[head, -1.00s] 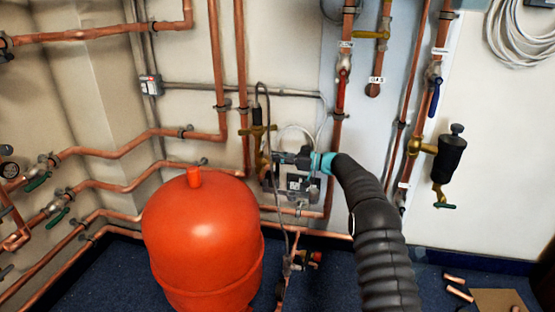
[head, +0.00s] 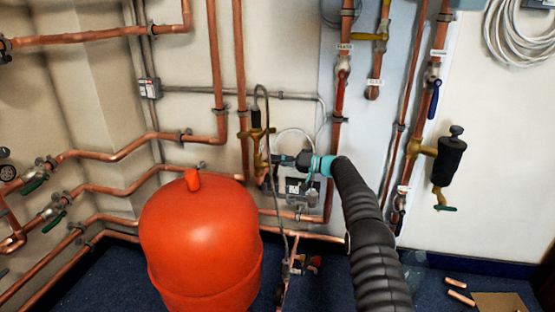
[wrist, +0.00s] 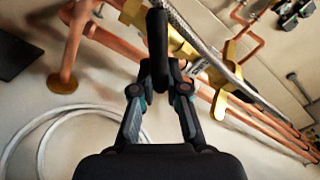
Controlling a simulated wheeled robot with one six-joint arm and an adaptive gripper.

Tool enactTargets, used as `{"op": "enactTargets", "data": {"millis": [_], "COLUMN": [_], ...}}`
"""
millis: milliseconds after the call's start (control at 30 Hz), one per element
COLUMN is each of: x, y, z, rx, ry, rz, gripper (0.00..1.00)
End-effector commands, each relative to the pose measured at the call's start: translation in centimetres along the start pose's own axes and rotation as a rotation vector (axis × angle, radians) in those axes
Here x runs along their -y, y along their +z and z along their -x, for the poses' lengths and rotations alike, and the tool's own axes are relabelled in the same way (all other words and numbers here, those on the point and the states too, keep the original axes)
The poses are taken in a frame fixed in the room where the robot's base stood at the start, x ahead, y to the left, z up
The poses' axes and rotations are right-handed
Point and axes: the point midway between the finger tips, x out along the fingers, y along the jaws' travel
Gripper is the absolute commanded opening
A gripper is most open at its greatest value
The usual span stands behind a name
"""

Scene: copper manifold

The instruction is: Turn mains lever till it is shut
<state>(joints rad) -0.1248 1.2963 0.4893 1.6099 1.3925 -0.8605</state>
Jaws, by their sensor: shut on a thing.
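My gripper (head: 274,159) is low at the back wall, beside an upright brass fitting (head: 257,138) with a black top. In the wrist view my gripper (wrist: 160,92) has its fingers closed in on a black, rounded lever (wrist: 157,42), which I take to be the mains lever. The lever stands in front of brass valve parts (wrist: 180,46) and a braided hose. In the head view my gripper hides the lever, and the labels are too small to read surely.
A large orange-red tank (head: 202,245) stands left of my arm. A grey box (head: 301,195) is on the wall below my gripper. A thin grey hose (head: 284,225) hangs nearby. A red lever (head: 340,95) and a blue lever (head: 434,99) are on pipes to the right.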

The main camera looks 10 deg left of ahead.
Motion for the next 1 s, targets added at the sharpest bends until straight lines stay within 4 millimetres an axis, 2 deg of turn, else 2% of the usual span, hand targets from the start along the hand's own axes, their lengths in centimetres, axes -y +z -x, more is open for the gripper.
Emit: {"op": "enactTargets", "data": {"millis": [533,1000], "x": [-1.2,-1.7], "y": [0.2,0.5], "z": [0.0,0.0], "rx": [-0.003,-0.003], "ry": [0.001,0.000], "rz": [-0.483,-0.680], "gripper": [0.00,0.00]}}
